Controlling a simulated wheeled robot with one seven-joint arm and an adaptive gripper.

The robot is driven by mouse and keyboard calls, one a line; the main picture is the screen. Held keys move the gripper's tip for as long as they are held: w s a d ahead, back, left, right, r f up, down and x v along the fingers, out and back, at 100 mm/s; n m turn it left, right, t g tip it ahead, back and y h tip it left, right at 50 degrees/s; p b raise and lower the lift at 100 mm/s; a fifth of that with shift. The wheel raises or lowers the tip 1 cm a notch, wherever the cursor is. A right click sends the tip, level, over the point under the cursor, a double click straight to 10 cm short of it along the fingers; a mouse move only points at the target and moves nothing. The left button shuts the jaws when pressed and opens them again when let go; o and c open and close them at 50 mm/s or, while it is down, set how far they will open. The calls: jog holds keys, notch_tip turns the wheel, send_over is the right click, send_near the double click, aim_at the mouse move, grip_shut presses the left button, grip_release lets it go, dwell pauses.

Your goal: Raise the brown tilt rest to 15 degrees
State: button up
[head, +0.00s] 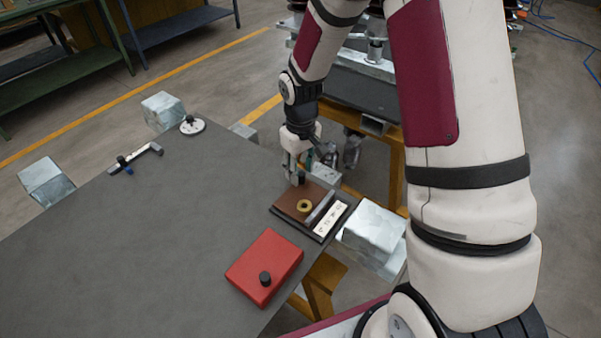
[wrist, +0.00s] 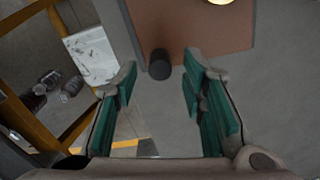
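The brown tilt rest (head: 290,206) sits at the table's right edge on a dark base, its plate looking flat or nearly so. A brass ring (head: 305,206) lies on it. A white scale strip (head: 332,219) with small marks, too small to read, and a grey bar (head: 320,208) are on its right side. A black knob (wrist: 159,64) stands at the plate's edge. My gripper (head: 295,177) points down at the rest's far edge. In the wrist view my gripper (wrist: 160,80) is open, its green-padded fingers on either side of the knob, with gaps visible.
A red box (head: 264,266) with a black knob lies nearer on the grey table (head: 150,250). A white disc (head: 192,126) and a handle-like bar (head: 135,158) lie farther left. Metal blocks (head: 373,231) stand around the table edges. The table's middle is clear.

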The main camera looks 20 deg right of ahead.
jog(key=shift+f, duration=0.95)
grip_shut()
